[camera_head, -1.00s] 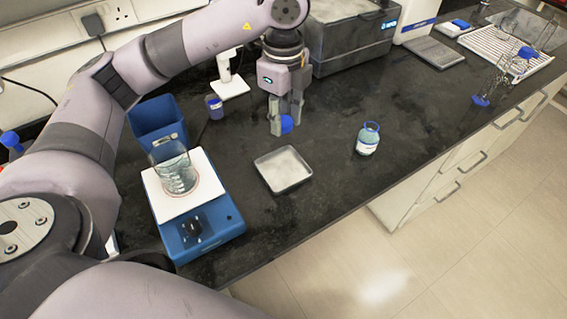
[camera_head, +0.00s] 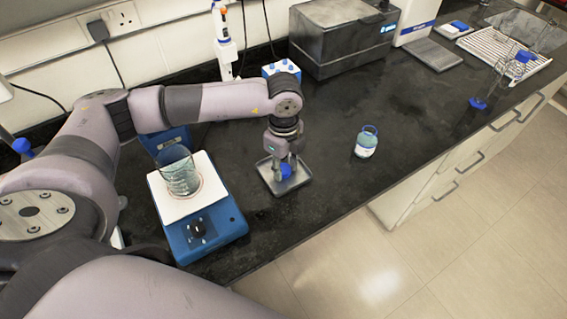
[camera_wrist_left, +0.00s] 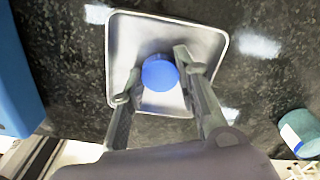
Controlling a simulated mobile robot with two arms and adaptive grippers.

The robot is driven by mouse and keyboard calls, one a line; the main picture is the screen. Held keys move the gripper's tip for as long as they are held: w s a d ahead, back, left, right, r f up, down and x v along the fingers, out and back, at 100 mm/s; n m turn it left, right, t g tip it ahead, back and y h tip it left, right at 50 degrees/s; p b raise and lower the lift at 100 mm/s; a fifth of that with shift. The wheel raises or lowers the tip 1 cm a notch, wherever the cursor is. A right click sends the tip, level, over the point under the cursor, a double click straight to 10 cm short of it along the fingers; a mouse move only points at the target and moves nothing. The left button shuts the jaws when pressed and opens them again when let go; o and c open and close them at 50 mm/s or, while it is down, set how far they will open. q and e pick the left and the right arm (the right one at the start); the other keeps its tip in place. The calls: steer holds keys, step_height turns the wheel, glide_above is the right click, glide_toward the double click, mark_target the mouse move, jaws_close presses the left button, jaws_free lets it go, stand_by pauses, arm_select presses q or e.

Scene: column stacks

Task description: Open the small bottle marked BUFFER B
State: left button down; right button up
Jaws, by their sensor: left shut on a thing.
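The small bottle (camera_head: 366,142) stands upright on the bench right of the metal tray, with a white label too small to read. Its mouth looks uncapped. It also shows in the left wrist view (camera_wrist_left: 299,132) at the lower right. My left gripper (camera_head: 281,168) is shut on a blue cap (camera_head: 286,171) and holds it over the tray (camera_head: 301,179). In the left wrist view the cap (camera_wrist_left: 160,73) sits between the two fingers, above the tray floor (camera_wrist_left: 165,32). I cannot tell whether it touches the tray. My right gripper is not in view.
A blue hotplate (camera_head: 206,232) with a glass beaker (camera_head: 180,178) stands left of the tray. A grey box-shaped machine (camera_head: 343,40) and a pipette stand (camera_head: 224,45) are behind. The bench around the bottle is clear.

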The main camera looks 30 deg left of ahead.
arm_select(q)
steer(key=shift+f, duration=0.2)
steer(key=c, duration=1.2)
jaws_free()
steer(key=shift+r, duration=0.1)
